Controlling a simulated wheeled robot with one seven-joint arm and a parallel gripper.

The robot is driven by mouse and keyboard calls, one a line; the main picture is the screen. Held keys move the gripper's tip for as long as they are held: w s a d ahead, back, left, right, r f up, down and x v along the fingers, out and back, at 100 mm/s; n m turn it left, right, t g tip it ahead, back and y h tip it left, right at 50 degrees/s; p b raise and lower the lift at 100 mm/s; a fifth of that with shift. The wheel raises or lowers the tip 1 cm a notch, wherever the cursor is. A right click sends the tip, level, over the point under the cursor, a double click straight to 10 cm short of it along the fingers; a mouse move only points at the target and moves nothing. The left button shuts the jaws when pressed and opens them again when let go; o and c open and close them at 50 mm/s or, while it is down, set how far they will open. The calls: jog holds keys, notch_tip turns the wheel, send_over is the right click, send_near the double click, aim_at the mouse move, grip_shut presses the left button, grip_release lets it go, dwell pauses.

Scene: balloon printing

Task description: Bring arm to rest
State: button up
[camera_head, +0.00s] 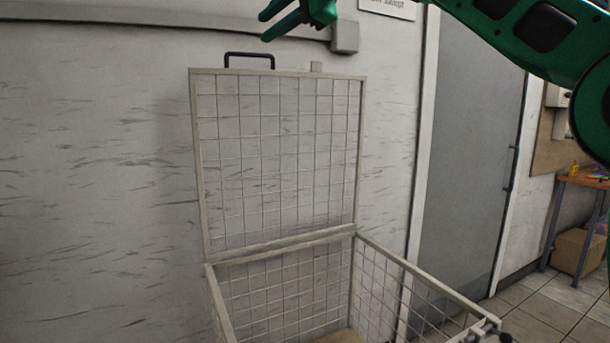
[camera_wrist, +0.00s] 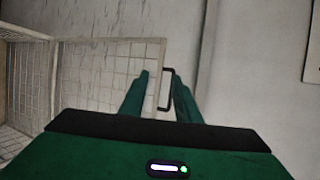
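My gripper (camera_head: 266,26) is at the top of the head view, in front of the wall and above the black handle (camera_head: 249,55) of a wire-mesh lid (camera_head: 280,160). Its two green fingers point left and stand apart with nothing between them. The wrist view also shows the open fingers (camera_wrist: 158,72). There, the black handle (camera_wrist: 166,88) shows beyond the finger gap, and I see no contact. My green arm (camera_head: 540,40) reaches in from the upper right of the head view.
The lid stands upright on an open wire-mesh crate (camera_head: 420,277), against a white wall (camera_head: 100,180). A grey door (camera_head: 470,160) is to the right. A wooden table (camera_head: 582,182) with a cardboard box (camera_head: 577,251) below stands at the far right.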

jog(key=d+f+n+g+h, duration=0.1)
jog(key=d+f+h, duration=0.3)
jog(key=d+f, duration=0.65)
jog(key=d+f+n+h, duration=0.1)
jog(key=d+f+h, duration=0.45)
jog(key=f, duration=0.75)
jog(key=s+d+f+g, duration=0.1)
jog(key=s+d+f, duration=0.2)
jog(key=d+f, duration=0.3)
jog(key=s+d+f+g, duration=0.1)
jog(key=s+d+f, duration=0.25)
jog(key=d, duration=0.45)
jog(key=s+d+f+g+h, duration=0.3)
jog(key=s+d+f, duration=1.2)
jog(key=s, duration=0.2)
jog(key=s+d+f+g+y, duration=0.1)
jog(key=s+f, duration=0.5)
jog(key=s, duration=0.3)
jog(key=s+d+f+n+g, duration=0.1)
jog(key=s+f+g, duration=0.1)
jog(key=s+f, duration=0.4)
jog(key=s, duration=0.3)
jog(key=shift+d+y, duration=0.35)
jog(key=shift+d, duration=0.05)
jog(key=shift+r, duration=0.1)
